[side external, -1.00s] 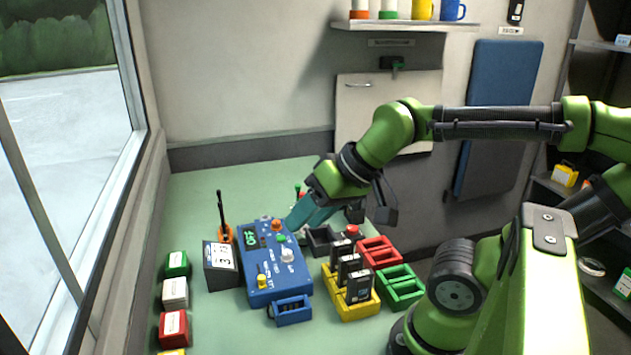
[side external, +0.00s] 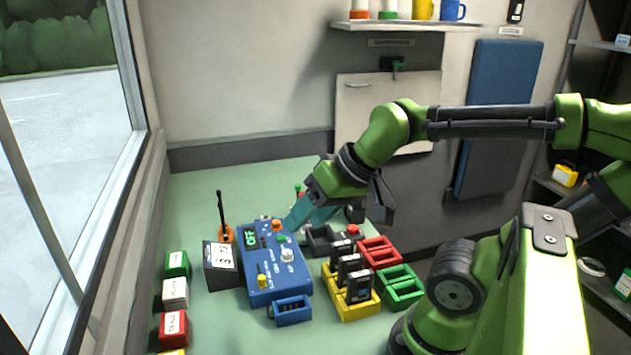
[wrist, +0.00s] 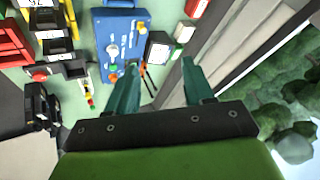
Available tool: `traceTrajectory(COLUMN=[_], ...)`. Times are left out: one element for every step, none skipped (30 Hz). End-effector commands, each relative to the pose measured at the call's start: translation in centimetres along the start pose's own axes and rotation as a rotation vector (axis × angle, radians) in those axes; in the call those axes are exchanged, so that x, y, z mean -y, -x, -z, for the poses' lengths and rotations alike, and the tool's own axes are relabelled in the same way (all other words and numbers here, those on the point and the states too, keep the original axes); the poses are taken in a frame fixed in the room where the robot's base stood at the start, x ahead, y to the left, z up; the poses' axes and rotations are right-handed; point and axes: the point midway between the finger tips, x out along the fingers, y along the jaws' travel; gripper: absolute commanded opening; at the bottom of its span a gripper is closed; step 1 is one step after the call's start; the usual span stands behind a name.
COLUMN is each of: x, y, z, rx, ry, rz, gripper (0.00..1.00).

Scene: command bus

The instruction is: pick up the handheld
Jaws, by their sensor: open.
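An orange and black device with a tall black antenna (side external: 223,225), which looks like a handheld radio, stands upright on the green counter behind a black display box. In the wrist view the orange and black device (wrist: 148,78) lies between my two teal fingers, beyond their tips. My gripper (side external: 298,217) is open and empty, above the right back edge of the blue control box. In the wrist view my gripper (wrist: 159,64) has its fingers spread apart. The device's lower part is partly hidden by the display box in the side view.
The blue control box (side external: 268,268) with knobs is below my gripper. The black display box (side external: 221,277) is left of it. A yellow rack (side external: 362,308) holds several black units, beside red (side external: 378,252) and green (side external: 402,287) racks. The counter's back left is clear.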

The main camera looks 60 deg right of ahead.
Motion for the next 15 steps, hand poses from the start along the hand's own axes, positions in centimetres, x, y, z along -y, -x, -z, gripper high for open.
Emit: traceTrajectory(x=[-1.0, -1.5, -2.4, -3.1, -4.1, -5.5, -6.7, -8.0, -9.8, -11.3, -12.9, -15.1, -16.7, -18.5, -20.9], y=[-0.6, -0.8, -1.0, -1.1, -1.2, -1.3, -1.3, -1.2, -1.1, -1.0, -0.8, -0.6, -0.3, -0.1, 0.4], z=[0.7, 1.5, 2.9, 4.1, 5.3, 7.1, 8.5, 9.8, 11.4, 12.5, 13.6, 14.9, 15.8, 16.7, 17.7], rx=[0.017, 0.019, 0.023, 0.028, 0.036, 0.047, 0.057, 0.068, 0.085, 0.098, 0.114, 0.133, 0.151, 0.168, 0.192], ry=[-0.041, -0.067, -0.106, -0.138, -0.168, -0.207, -0.232, -0.257, -0.287, -0.308, -0.327, -0.353, -0.371, -0.388, -0.409], rz=[-0.028, -0.044, -0.068, -0.089, -0.112, -0.143, -0.167, -0.192, -0.224, -0.247, -0.271, -0.303, -0.325, -0.349, -0.379], gripper=[0.52, 0.52, 0.52, 0.52, 0.52, 0.52, 0.52, 0.52, 0.52, 0.52, 0.52, 0.52, 0.52, 0.52, 0.52])
